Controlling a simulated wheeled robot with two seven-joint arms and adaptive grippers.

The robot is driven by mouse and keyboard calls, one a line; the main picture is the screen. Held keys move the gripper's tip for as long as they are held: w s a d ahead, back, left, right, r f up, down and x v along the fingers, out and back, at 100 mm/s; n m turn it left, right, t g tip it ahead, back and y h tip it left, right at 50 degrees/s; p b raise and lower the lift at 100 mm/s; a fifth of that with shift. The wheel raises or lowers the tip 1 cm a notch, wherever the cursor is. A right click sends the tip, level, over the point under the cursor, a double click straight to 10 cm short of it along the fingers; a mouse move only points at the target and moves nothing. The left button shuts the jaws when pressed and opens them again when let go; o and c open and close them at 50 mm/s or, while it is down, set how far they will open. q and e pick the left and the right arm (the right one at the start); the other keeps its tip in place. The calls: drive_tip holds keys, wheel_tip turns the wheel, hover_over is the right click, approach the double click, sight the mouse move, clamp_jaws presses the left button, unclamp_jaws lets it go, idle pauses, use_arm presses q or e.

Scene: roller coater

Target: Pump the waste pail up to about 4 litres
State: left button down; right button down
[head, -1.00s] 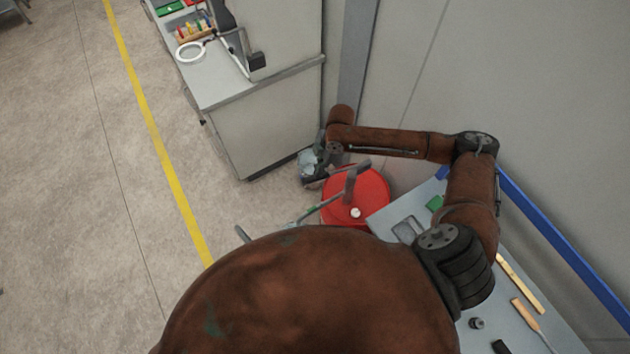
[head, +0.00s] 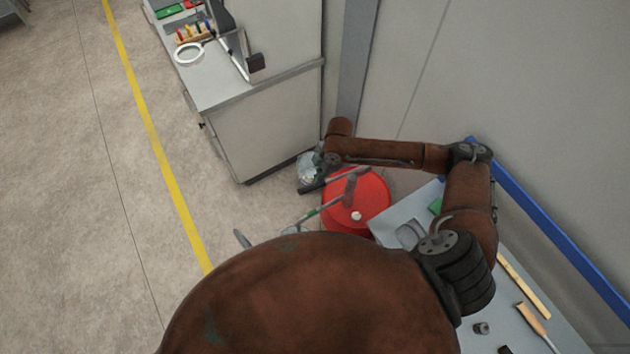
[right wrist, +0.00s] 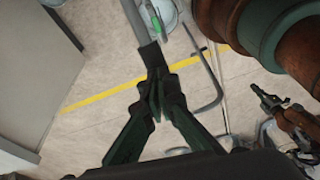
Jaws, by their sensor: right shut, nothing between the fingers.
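A red drum (head: 362,205) stands on the floor by the wall, with a grey hand pump on top. The pump's lever (head: 347,176) has a dark grip, seen in the right wrist view (right wrist: 151,55). My right gripper (head: 312,183) is at the outer end of the lever. Its fingers (right wrist: 156,88) are shut together and empty, close to the grip; contact is unclear. The spout (head: 322,208) carries a green piece. A round pale vessel, likely the waste pail (right wrist: 168,14), is partly cut off; its level cannot be read. What looks like my left gripper (right wrist: 268,100) shows at right; its jaws are unclear.
A grey cabinet (head: 265,125) stands left of the drum. A workbench (head: 400,215) with tools lies right of it. A bent grey tube (right wrist: 205,108) crosses the floor area. Open floor with a yellow line (head: 160,150) is at the left.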

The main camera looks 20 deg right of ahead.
sight(326, 183)
idle(0.4)
drive_tip(key=shift+d+r+p, duration=0.3)
drive_tip(key=shift+d+p, duration=0.3)
drive_tip(key=shift+d+r+p, duration=0.25)
drive_tip(key=shift+d+p, duration=0.3)
drive_tip(key=shift+d, duration=0.4)
drive_tip(key=shift+f, duration=0.1)
drive_tip(key=v, duration=1.2)
